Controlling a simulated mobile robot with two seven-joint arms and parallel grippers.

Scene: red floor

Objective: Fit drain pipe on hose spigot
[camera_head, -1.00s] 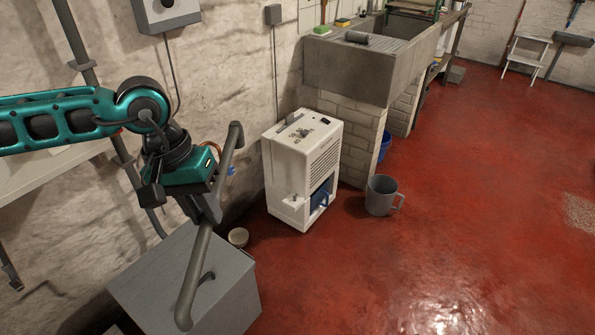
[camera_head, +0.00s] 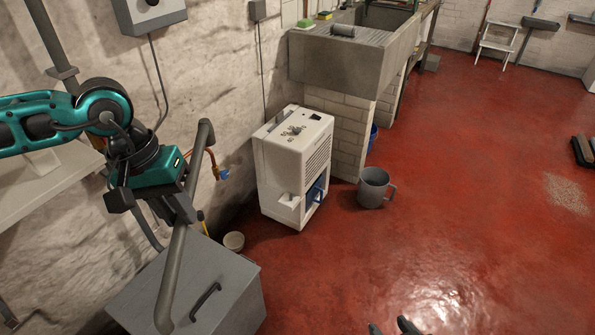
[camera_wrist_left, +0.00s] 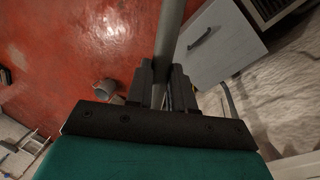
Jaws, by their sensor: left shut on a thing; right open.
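The drain pipe (camera_head: 172,275) is a long grey tube with a bent upper end. My left gripper (camera_head: 182,208) is shut on it at its upper part; the pipe hangs tilted, lower end in front of the grey box. In the left wrist view the pipe (camera_wrist_left: 170,30) runs up from between the fingers of my left gripper (camera_wrist_left: 160,85). A white dehumidifier (camera_head: 290,155) stands by the wall, apart from the pipe. A small white projection on its lower front may be the hose spigot (camera_head: 289,200); it is too small to tell. My right gripper (camera_head: 392,328) shows only its open fingertips.
A grey box (camera_head: 235,295) with a dark handle stands under the pipe. A wall tap with a blue part (camera_head: 223,174) is behind the pipe.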

